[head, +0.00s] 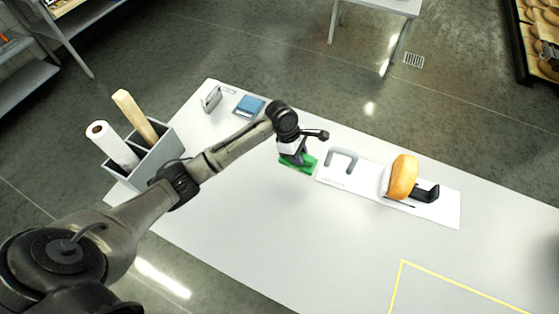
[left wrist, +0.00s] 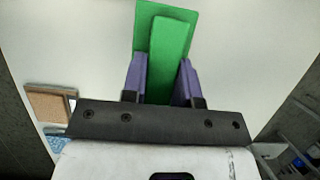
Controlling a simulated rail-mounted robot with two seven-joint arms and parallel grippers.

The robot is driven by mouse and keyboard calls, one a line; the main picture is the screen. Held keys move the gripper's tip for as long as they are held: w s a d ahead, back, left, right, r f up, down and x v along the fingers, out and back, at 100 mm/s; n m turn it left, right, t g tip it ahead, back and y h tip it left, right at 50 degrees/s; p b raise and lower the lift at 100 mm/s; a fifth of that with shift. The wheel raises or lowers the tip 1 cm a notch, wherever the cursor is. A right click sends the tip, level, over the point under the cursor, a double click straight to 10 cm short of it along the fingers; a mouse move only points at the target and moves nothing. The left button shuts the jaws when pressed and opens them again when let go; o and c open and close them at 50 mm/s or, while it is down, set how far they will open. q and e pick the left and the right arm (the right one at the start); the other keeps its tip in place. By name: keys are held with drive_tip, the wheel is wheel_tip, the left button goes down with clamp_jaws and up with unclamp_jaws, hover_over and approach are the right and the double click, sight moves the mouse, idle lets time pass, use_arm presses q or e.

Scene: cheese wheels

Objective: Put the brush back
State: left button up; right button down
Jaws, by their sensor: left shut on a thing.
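My left gripper (head: 297,156) is shut on a green brush-like thing (head: 308,167), which I take to be the brush. In the left wrist view the green brush (left wrist: 170,45) has a flat part and a raised handle, and the two purple fingers of the left gripper (left wrist: 160,85) close on that handle. Its underside is hidden, and I cannot tell whether it touches the table. It is just left of a white board (head: 448,207) that bears a grey arch-shaped holder (head: 341,156). My right gripper is not in view.
On the white table (head: 240,210), an orange rounded piece (head: 403,176) and a black holder (head: 426,193) sit on the board. A blue pad (head: 249,106) lies at the back left. The table's middle is clear; a yellow outline (head: 402,263) marks the front right.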

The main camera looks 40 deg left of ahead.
use_arm(q)
drive_tip(key=shift+s+a+f+b, duration=0.1)
drive_tip(key=shift+s+a+f, duration=0.05)
drive_tip(key=shift+a+f, duration=1)
drive_tip(key=shift+s+a+f+b, duration=0.2)
drive_tip(key=shift+a+f, duration=0.7)
drive_tip(key=shift+f, duration=0.5)
drive_tip(key=shift+s+a+f+b, duration=0.1)
drive_tip(key=shift+s+a+f, duration=0.05)
drive_tip(key=shift+a+f, duration=1)
drive_tip(key=shift+d+f, duration=0.15)
drive_tip(key=shift+f, duration=0.1)
drive_tip(key=o, duration=0.9)
drive_tip(key=shift+f, duration=0.1)
